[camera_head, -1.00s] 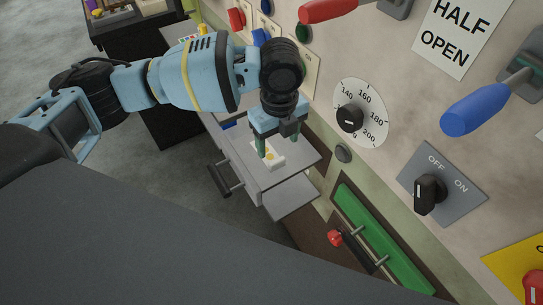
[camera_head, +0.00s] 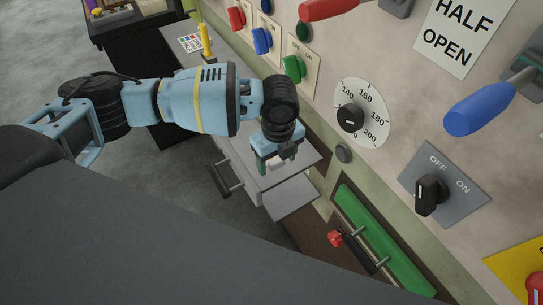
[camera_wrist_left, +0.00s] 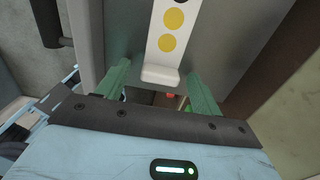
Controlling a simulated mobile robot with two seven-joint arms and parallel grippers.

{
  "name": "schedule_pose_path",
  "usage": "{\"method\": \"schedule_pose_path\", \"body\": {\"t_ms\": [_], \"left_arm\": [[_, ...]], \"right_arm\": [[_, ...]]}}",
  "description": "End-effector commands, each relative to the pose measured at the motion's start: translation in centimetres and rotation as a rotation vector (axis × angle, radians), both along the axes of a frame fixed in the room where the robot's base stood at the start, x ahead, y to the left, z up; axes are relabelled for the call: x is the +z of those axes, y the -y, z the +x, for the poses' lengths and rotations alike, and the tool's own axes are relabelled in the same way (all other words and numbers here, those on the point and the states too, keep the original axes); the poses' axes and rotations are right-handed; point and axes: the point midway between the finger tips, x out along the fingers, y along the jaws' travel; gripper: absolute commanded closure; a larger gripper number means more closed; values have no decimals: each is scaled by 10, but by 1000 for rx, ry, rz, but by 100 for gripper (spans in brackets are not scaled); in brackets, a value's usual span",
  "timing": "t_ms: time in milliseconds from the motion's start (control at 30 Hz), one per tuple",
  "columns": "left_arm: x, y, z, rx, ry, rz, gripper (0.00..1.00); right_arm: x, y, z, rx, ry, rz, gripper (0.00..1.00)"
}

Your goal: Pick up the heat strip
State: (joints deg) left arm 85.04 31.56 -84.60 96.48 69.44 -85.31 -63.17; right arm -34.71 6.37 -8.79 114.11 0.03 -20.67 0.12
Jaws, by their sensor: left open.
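The heat strip is a white strip with yellow and dark dots and a raised lip at its near end. It shows best in the left wrist view (camera_wrist_left: 166,42), lying on a grey metal surface. In the head view only a small white part (camera_head: 277,165) shows, the rest hidden by my left gripper. My left gripper (camera_head: 279,162) is open above the grey tray (camera_head: 292,197). In the left wrist view its green fingers (camera_wrist_left: 158,72) stand on either side of the strip's lip end, with gaps on both sides. My right gripper is not in view.
A panel with a dial (camera_head: 361,113), an off/on switch (camera_head: 430,194) and coloured levers rises at the right. A green hatch (camera_head: 383,242) with a bar is below. A dark handle (camera_head: 220,180) sticks out left of the tray. A black cabinet stands at the back left.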

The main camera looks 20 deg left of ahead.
Motion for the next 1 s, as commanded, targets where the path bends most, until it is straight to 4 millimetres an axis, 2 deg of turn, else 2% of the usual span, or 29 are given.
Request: {"method": "schedule_pose_path", "body": {"t_ms": [67, 400, 467, 767, 1000], "left_arm": [[0, 0, 0, 0, 0, 0, 35], [0, 0, 0, 0, 0, 0, 79], [0, 0, 0, 0, 0, 0, 85], [4, 0, 0, 0, 0, 0, 85], [28, 0, 1, 0, 2, 0, 85]], "right_arm": [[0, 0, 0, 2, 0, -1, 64], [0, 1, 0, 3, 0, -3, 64], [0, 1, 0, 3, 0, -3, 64], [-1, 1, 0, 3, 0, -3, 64], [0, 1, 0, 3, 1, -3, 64]]}}
